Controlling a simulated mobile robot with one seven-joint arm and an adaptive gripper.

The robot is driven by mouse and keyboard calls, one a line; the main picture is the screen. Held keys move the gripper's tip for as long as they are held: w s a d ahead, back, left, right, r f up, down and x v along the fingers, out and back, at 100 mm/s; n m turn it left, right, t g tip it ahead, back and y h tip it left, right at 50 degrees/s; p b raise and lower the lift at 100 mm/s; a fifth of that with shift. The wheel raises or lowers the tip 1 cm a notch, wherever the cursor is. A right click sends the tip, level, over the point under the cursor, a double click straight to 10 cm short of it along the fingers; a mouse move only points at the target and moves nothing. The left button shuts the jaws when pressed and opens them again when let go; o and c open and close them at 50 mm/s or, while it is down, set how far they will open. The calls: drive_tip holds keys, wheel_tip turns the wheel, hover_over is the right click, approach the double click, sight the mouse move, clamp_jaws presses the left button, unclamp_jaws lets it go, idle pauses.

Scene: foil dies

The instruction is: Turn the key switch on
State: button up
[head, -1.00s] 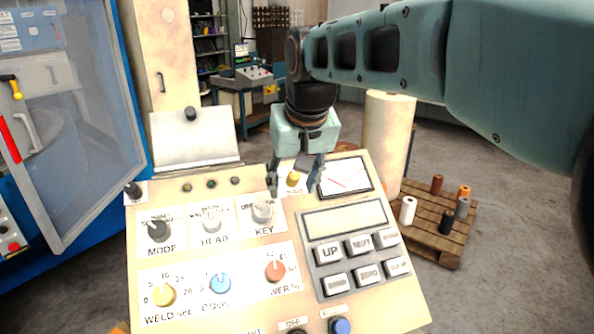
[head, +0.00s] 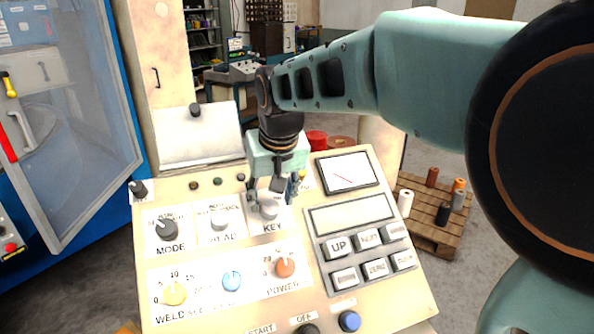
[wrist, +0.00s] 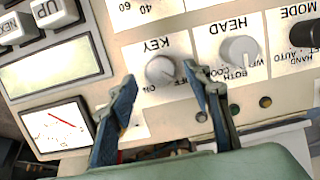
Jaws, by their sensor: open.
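The KEY switch is a pale grey round knob (head: 268,209) at the right end of the upper knob row on the sloped cream panel (head: 196,258). It also shows in the wrist view (wrist: 161,70), upside down, with ON and OFF printed beside it. I cannot tell clearly which mark it points at. My gripper (head: 270,199) is open over the KEY knob. In the wrist view my gripper's fingertips (wrist: 160,80) stand on either side of the knob, with a gap visible to each; a grip on it is not seen.
The similar HEAD knob (wrist: 239,53) is close beside one finger. The dark MODE knob (head: 167,230) is further left. A meter (head: 347,172) and a keypad display (head: 349,217) lie to the right.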

sight(271, 206)
drive_tip(key=shift+x, duration=1.7)
drive_tip(key=c, duration=1.1)
